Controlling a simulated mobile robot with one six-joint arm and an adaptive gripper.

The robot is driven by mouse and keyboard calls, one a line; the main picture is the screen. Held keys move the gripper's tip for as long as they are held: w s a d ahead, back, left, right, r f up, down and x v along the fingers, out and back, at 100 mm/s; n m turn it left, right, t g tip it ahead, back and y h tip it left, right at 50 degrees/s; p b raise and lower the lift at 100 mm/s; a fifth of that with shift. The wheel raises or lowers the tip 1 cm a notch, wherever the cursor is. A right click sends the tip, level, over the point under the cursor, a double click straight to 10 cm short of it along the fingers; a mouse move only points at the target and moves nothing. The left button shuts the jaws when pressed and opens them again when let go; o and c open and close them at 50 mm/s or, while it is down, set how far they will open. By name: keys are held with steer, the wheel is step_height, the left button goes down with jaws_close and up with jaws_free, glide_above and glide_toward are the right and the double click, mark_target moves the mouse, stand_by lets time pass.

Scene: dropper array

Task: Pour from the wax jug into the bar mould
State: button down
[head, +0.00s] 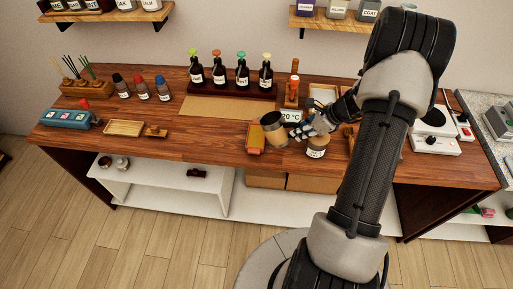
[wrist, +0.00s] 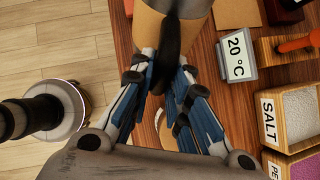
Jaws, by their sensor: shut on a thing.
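The wax jug (head: 272,127) is a grey metal jug with a tan band. It is held above the wooden counter and looks tilted to the left in the head view. My gripper (head: 297,132) is shut on its dark handle (wrist: 172,45), and the tan band (wrist: 148,30) shows beyond the fingers in the wrist view. A small orange-yellow oblong thing (head: 254,140), perhaps the bar mould, lies on the counter just left of and below the jug. Its inside is not clear, and I cannot see any stream of wax.
A labelled jar (head: 317,149) stands under my gripper. A 20 °C display (wrist: 237,55) and a SALT box (wrist: 292,112) stand to the right in the wrist view. Dropper bottles (head: 242,72) stand in a rack behind.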

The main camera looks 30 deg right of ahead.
step_height(320, 180, down, 3)
steer(key=t+y+b, duration=0.1)
steer(key=b, duration=0.4)
steer(key=shift+d, duration=0.1)
steer(key=f+t+b, duration=0.1)
steer(key=b, duration=0.1)
steer(key=shift+w+f+y+b, duration=0.1)
steer(key=shift+f+y+b, duration=0.1)
steer(key=shift+y+b, duration=0.15)
steer(key=shift+r+t+p, duration=0.3)
steer(key=shift+r+p, duration=0.05)
steer(key=shift+r, duration=0.2)
steer(key=shift+r+p, duration=1.4)
steer(key=shift+r, duration=0.25)
steer(key=shift+w+a, duration=0.1)
steer(key=shift+a, duration=0.1)
